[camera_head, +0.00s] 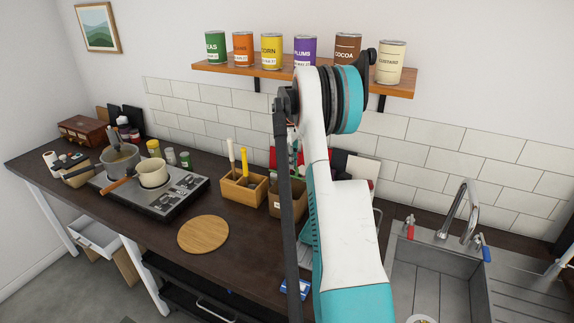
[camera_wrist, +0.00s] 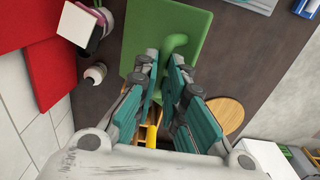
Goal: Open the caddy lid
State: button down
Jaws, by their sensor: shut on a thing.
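The caddy's green lid (camera_wrist: 193,22) shows as a flat green panel at the top middle of the wrist view. A curved green handle (camera_wrist: 178,42) stands out from it and runs down between my fingers. My gripper (camera_wrist: 163,68) is shut on this handle, with a teal-padded finger on either side. How far the lid is raised, I cannot tell. In the head view my arm covers the caddy and my fingertips.
A wooden utensil box (camera_head: 243,188) and a brown box (camera_head: 287,200) stand left of my arm. A round wooden board (camera_head: 203,234) lies in front, with clear counter around it. Red boards (camera_wrist: 40,60) and a white jar (camera_wrist: 95,74) are close by. The sink (camera_head: 428,278) lies right.

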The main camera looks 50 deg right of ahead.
jog(key=shift+w+d+r, duration=0.15)
jog(key=shift+d+r, duration=0.05)
jog(key=shift+d, duration=0.35)
jog(key=shift+w+d+r, duration=0.1)
jog(key=shift+d+r, duration=0.1)
jog(key=shift+d, duration=0.35)
